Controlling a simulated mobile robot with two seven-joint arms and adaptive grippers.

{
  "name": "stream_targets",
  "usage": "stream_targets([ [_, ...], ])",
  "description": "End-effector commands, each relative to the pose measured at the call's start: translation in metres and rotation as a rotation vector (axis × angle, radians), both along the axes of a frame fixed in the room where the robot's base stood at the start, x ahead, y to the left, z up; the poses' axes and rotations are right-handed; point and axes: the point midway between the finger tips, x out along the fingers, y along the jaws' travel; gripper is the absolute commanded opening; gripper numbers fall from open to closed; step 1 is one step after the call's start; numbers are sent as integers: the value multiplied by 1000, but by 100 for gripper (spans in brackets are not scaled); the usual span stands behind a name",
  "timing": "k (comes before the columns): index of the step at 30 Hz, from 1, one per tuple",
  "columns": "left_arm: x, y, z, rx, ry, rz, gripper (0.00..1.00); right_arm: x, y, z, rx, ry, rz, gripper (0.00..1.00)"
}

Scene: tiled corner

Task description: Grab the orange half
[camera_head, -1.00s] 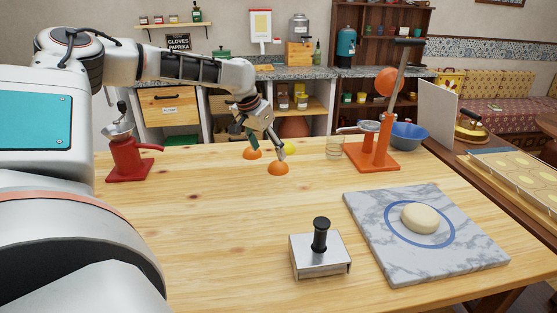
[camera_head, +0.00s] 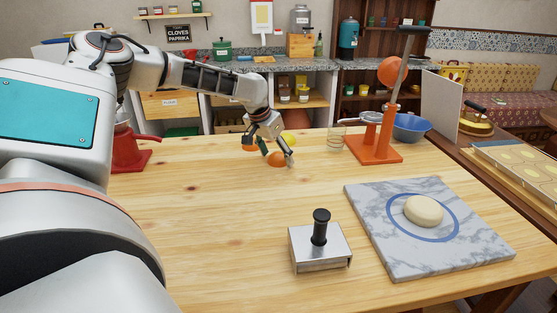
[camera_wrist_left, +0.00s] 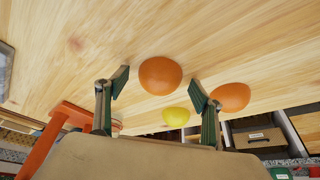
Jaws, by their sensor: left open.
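An orange half (camera_head: 277,159) rests on the wooden table with its round side up, and my left gripper (camera_head: 275,157) is right over it. In the left wrist view this orange half (camera_wrist_left: 160,75) shows between and just beyond the two fingertips of the open left gripper (camera_wrist_left: 159,87). I cannot tell whether the fingers touch it. A second orange half (camera_head: 250,147) lies farther back; it also shows outside the right-hand finger in the wrist view (camera_wrist_left: 232,97). A yellow lemon piece (camera_head: 289,139) lies behind, partly hidden. My right gripper is not in view.
An orange press (camera_head: 375,150) with a tall lever and a glass (camera_head: 336,143) stand to the right. A red juicer (camera_head: 130,155) is partly hidden behind my left arm. A metal press (camera_head: 320,250) and a marble board (camera_head: 375,235) with dough are nearer. The table's middle is clear.

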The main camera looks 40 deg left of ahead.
Motion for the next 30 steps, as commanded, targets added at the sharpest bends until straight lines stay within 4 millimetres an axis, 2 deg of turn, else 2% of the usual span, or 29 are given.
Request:
stream_targets([
  [3, 0, 0, 1, 0, -1, 0, 67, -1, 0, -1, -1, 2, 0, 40],
  [8, 0, 0, 1, 0, -1, 0, 26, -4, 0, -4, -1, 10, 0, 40],
  [17, 0, 0, 1, 0, -1, 1, 24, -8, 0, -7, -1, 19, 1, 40],
  [22, 1, 0, 8, -1, -4, 1, 24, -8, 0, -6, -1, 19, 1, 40],
  [26, 1, 0, 22, 0, -5, 0, 24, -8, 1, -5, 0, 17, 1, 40],
  [30, 2, 0, 51, 0, -9, 1, 24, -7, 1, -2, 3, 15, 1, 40],
])
